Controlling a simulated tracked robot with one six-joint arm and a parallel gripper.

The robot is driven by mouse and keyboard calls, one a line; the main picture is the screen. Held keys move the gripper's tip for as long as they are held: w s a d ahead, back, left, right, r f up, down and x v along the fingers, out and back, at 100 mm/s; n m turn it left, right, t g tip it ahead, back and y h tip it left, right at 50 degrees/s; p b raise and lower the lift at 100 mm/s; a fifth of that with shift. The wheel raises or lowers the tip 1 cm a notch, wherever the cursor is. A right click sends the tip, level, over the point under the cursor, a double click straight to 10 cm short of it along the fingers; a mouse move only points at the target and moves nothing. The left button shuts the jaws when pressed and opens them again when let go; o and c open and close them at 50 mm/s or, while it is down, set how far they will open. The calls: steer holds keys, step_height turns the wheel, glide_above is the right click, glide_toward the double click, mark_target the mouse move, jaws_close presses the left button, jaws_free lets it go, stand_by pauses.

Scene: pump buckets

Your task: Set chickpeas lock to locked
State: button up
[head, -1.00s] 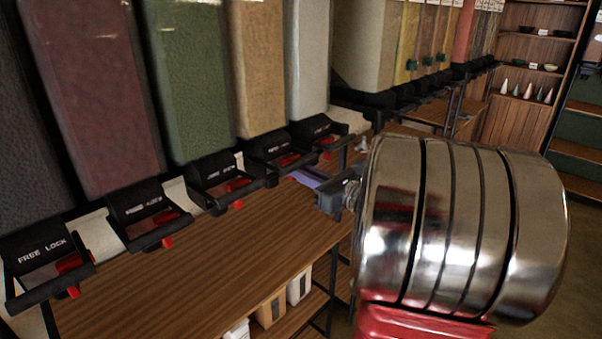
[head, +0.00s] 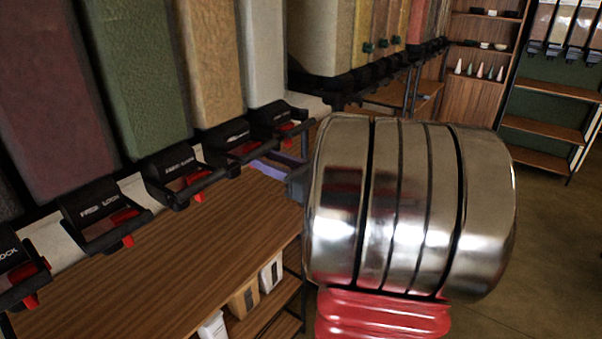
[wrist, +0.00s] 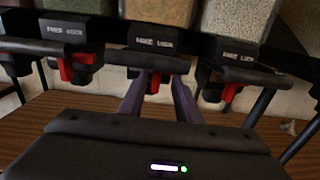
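A row of black dispensers marked "FREE LOCK", each with a red lever, runs below the coloured bins. No bin name is legible, so I cannot confirm which holds chickpeas; the tan bin (head: 210,65) is a likely match. Its dispenser (head: 240,143) shows in the middle of the wrist view (wrist: 155,38), with a red lever (wrist: 154,84) beneath. My gripper (wrist: 159,82) is open, its two purple fingers either side of that lever. I cannot tell whether they touch it. In the head view my gripper (head: 272,165) is partly hidden behind my metallic arm.
A green bin's dispenser (head: 178,175) stands to the left and a pale bin's dispenser (head: 280,120) to the right, close to my gripper. A wooden shelf (head: 150,260) lies below. Open floor (head: 530,240) shows on the right.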

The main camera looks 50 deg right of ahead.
steer(key=s+d, duration=0.1)
steer(key=s, duration=1)
steer(key=shift+s, duration=0.4)
steer(key=shift+d, duration=0.1)
